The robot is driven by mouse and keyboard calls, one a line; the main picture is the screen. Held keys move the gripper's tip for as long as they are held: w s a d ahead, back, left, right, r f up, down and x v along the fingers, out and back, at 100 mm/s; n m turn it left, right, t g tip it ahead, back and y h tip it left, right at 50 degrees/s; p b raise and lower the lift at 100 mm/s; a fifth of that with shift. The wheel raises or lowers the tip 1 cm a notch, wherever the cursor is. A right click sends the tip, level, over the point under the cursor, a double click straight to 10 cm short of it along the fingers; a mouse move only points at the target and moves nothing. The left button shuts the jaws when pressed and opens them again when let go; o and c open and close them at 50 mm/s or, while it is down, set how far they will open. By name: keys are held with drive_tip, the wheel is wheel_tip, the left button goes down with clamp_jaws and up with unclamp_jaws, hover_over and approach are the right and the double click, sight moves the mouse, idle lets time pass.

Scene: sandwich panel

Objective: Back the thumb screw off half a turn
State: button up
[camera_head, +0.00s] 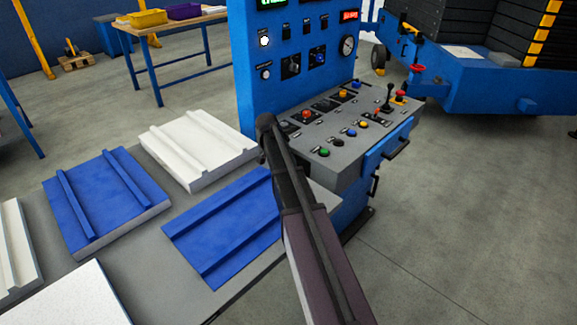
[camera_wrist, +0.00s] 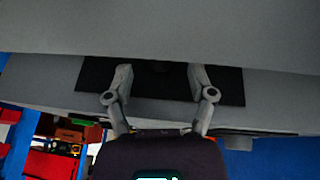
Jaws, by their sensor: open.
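My gripper (camera_wrist: 161,74) is open in the wrist view, its two grey fingers well apart. The fingertips overlap a black strip (camera_wrist: 233,86) on a grey surface. A small dark shape (camera_wrist: 160,67) shows between the fingertips at the strip's upper edge; it may be the thumb screw, but it is too dark to tell. I cannot tell whether the fingers touch anything. In the head view my arm ends at the left side of the grey control console (camera_head: 347,178), and my fingers are hidden there. No thumb screw can be made out in that view.
A blue upright panel (camera_head: 243,60) with a gauge (camera_head: 347,46) rises behind. Blue panels (camera_head: 105,200) and white panels (camera_head: 198,150) lie on a grey table to the left. Floor at right is clear.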

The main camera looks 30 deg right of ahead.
drive_tip(key=shift+b+x, duration=0.7)
drive_tip(key=shift+x, duration=0.4)
clamp_jaws()
